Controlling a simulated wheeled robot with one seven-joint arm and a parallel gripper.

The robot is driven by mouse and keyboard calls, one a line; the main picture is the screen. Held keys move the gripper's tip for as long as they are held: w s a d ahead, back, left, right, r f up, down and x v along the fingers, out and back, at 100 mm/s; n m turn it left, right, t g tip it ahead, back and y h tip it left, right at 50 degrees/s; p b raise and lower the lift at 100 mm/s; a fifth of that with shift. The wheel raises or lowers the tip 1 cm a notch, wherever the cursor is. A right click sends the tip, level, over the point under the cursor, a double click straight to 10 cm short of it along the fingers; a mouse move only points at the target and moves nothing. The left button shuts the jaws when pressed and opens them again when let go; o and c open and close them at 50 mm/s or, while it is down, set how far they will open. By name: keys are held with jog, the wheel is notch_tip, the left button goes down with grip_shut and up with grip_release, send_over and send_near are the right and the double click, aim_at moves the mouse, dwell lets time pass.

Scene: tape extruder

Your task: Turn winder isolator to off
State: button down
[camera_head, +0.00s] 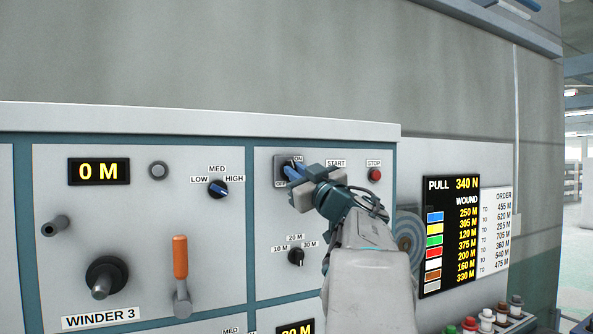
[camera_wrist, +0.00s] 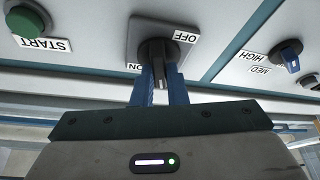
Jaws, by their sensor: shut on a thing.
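The winder isolator is a black rotary knob (camera_wrist: 155,50) on a grey square plate marked ON and OFF, which shows upside down in the wrist view. In the head view its plate (camera_head: 281,164) is on the upper part of the right panel, with ON at top and OFF at lower left. My gripper (camera_wrist: 158,80) has its blue fingers on either side of the knob's handle and is shut on it. In the head view my gripper (camera_head: 291,172) covers most of the knob, so which label the handle points to is hard to tell.
A green START button (camera_wrist: 24,20) and a red STOP button (camera_head: 375,175) are close by on the same panel. A LOW/MED/HIGH selector (camera_head: 218,190) is to the left, and a 10/20/30 M selector (camera_head: 296,257) is below. An orange-handled lever (camera_head: 180,258) stands lower left.

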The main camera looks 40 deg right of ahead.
jog(key=shift+n+g+y+p, duration=0.7)
jog(key=shift+n+y, duration=0.15)
jog(key=shift+n, duration=1.95)
jog(key=shift+n+g+y+p, duration=0.7)
jog(key=shift+n+y, duration=0.2)
jog(key=shift+n, duration=1.9)
jog(key=shift+n+g+y+p, duration=0.7)
jog(key=shift+n+y, duration=0.15)
jog(key=shift+n, duration=1.95)
jog(key=c, duration=1.4)
grip_release()
jog(key=shift+c, duration=0.2)
jog(key=shift+s, duration=0.1)
jog(key=s+d+b, duration=0.2)
jog(key=s+b, duration=0.1)
jog(key=s, duration=1)
jog(key=shift+s, duration=0.3)
